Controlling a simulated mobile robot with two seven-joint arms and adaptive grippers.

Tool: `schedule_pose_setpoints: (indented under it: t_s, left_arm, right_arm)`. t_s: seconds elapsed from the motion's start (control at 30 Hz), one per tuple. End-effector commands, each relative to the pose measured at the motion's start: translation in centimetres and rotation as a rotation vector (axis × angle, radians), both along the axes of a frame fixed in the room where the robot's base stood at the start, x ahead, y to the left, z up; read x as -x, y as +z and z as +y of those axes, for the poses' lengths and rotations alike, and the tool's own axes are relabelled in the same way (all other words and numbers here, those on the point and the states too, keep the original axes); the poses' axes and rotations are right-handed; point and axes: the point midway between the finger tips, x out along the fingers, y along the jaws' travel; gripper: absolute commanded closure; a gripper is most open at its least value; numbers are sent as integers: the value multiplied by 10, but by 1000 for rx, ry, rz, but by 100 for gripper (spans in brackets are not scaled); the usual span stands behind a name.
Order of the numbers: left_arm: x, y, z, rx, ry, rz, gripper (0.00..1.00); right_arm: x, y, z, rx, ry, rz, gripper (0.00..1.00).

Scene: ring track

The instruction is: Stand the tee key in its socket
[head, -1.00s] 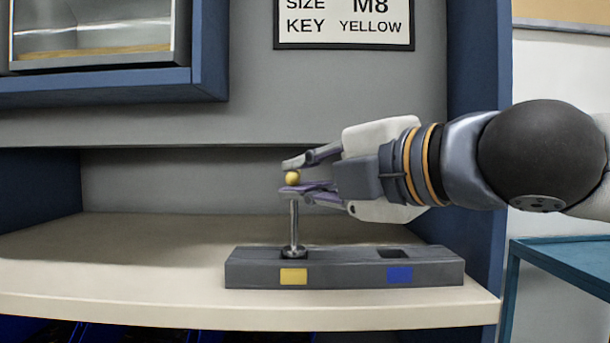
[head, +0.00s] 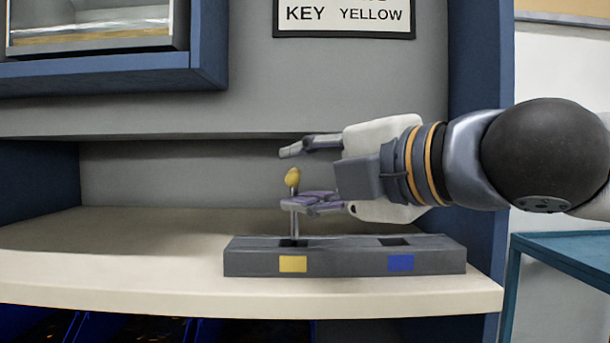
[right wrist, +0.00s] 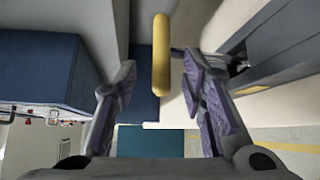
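The tee key (head: 292,178) has a yellow bar handle and a thin metal shaft. It stands about upright with its lower end in the yellow-marked socket (head: 292,243) of the grey block. In the right wrist view the yellow handle (right wrist: 161,55) lies between the two fingers, with a gap on each side. My right gripper (head: 289,176) is open around the key, one finger above the handle and one below it, the lower one crossing in front of the shaft. It also shows open in the right wrist view (right wrist: 160,80). My left gripper is out of view.
The grey block (head: 345,262) sits near the shelf's front edge; its blue-marked socket (head: 395,242) is empty. The beige shelf (head: 130,250) is clear to the left. A sign (head: 345,17) reads KEY YELLOW. A blue side panel (head: 475,90) stands behind my right arm.

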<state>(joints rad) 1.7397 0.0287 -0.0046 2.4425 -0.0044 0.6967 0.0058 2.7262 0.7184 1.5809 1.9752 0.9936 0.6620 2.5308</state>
Motion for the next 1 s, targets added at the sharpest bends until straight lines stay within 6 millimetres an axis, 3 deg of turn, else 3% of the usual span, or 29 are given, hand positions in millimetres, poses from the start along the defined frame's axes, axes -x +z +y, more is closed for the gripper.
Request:
schedule_pose_setpoints:
  t_s: [0.17, 0.4, 0.6, 1.0]
  left_arm:
    - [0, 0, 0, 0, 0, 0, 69]
    - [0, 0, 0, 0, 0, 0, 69]
    - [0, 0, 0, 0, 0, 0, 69]
    - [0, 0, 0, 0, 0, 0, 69]
  right_arm:
    - [10, 2, -9, -1, -1, -1, 62]
    - [58, 10, -51, -2, -2, -3, 62]
    - [85, 15, -74, -1, -2, -2, 62]
    - [90, 15, -78, 0, 0, 0, 62]
